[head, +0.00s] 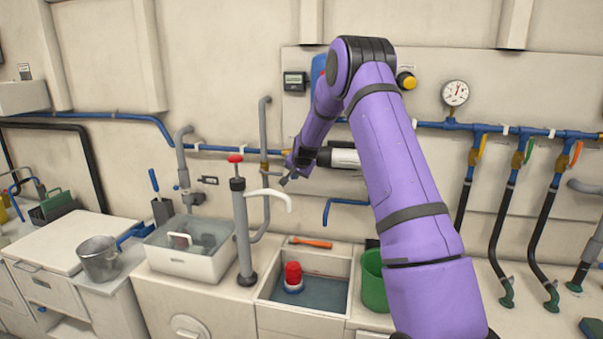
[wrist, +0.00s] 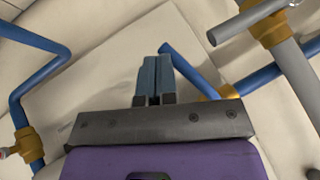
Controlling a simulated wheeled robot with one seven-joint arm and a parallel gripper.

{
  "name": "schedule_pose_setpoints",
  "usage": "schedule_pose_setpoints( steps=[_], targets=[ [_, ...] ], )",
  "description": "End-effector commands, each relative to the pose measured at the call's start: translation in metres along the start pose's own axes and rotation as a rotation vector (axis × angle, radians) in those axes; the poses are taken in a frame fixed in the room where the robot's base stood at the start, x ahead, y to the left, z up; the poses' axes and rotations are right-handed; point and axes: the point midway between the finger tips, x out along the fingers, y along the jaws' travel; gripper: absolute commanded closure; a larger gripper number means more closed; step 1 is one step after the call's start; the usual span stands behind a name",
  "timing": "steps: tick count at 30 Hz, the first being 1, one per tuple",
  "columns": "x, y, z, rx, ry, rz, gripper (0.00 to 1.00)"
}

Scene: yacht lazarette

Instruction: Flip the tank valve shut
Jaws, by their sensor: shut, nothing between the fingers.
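My gripper (head: 287,181) is shut and empty, with its blue-grey fingertips (wrist: 157,64) together. In the head view it is in front of the wall, just right of a grey upright pipe (head: 266,130). The wrist view shows a grey lever (wrist: 238,22) at upper right, on a brass valve body (wrist: 272,32) on a grey pipe (wrist: 295,75). The lever lies crosswise to that pipe. The fingers are left of the lever and apart from it in the picture. No label shows which valve is the tank valve.
A blue pipe (wrist: 190,70) runs close beside the fingers, and another blue pipe (wrist: 38,85) stands at left. A hand pump (head: 242,225) with a red knob stands below left. Several coloured-handled valves line the wall at right, under a gauge (head: 455,93). A sink (head: 325,265) lies below.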

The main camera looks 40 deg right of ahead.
Motion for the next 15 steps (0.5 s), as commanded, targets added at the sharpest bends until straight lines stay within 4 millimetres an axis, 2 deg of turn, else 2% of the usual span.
schedule_pose_setpoints(
  steps=[15],
  targets=[
    [-0.0073,-0.0033,-0.0047,0.000,0.001,-0.001,1.00]
  ],
)
